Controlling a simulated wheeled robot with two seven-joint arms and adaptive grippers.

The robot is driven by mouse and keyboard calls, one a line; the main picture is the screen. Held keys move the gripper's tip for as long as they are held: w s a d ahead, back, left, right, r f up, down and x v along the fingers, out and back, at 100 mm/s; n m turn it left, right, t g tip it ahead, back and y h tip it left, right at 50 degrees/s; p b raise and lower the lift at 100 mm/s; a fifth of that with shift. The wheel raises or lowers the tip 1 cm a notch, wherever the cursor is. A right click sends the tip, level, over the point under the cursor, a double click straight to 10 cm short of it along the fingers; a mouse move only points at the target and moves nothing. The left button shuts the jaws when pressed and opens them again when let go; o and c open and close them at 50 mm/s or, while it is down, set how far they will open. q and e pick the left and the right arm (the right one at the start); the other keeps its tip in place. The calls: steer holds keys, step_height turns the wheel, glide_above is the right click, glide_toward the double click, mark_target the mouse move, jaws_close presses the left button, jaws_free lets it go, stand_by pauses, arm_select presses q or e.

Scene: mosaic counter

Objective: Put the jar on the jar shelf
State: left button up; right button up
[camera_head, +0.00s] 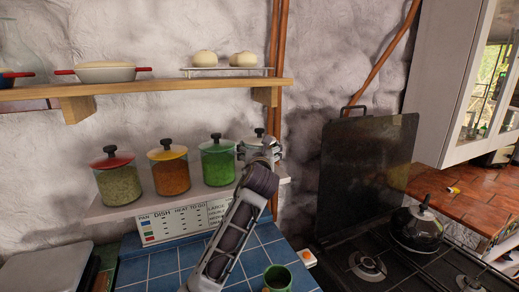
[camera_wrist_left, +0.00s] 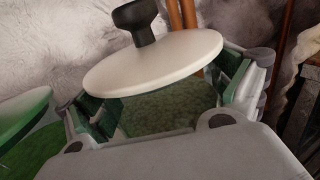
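The jar with a white lid (camera_head: 254,141) and black knob is at the right end of the jar shelf (camera_head: 112,214), in line with the other jars. In the left wrist view the jar (camera_wrist_left: 165,108) is upright with greenish contents behind its glass. My left gripper (camera_head: 259,152) has a finger on each side of it, below the lid, and the pads look pressed to the glass. The jar's base is hidden behind my gripper, so I cannot tell whether it touches the shelf. My right gripper is not in view.
Jars with red (camera_head: 118,180), orange (camera_head: 169,168) and green (camera_head: 217,160) lids stand on the shelf to the left. An upper wooden shelf (camera_head: 150,90) overhangs them. A green cup (camera_head: 278,279) stands on the blue tiles below. A stove with a black kettle (camera_head: 417,229) is at the right.

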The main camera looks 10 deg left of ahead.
arm_select(q)
steer(key=shift+o, duration=0.6)
steer(key=shift+s, duration=0.1)
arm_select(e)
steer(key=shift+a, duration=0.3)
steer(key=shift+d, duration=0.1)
arm_select(q)
steer(key=shift+r, duration=0.1)
steer(key=shift+s+d, duration=0.15)
steer(key=shift+s, duration=0.4)
steer(key=shift+s+r+p, duration=0.1)
steer(key=shift+s+p, duration=0.25)
steer(key=shift+p, duration=0.05)
steer(key=p+v, duration=0.2)
steer(key=v, duration=0.2)
steer(key=shift+s+d, duration=0.1)
steer(key=shift+s, duration=0.3)
steer(key=shift+p+v, duration=0.9)
steer(key=shift+v, duration=1.75)
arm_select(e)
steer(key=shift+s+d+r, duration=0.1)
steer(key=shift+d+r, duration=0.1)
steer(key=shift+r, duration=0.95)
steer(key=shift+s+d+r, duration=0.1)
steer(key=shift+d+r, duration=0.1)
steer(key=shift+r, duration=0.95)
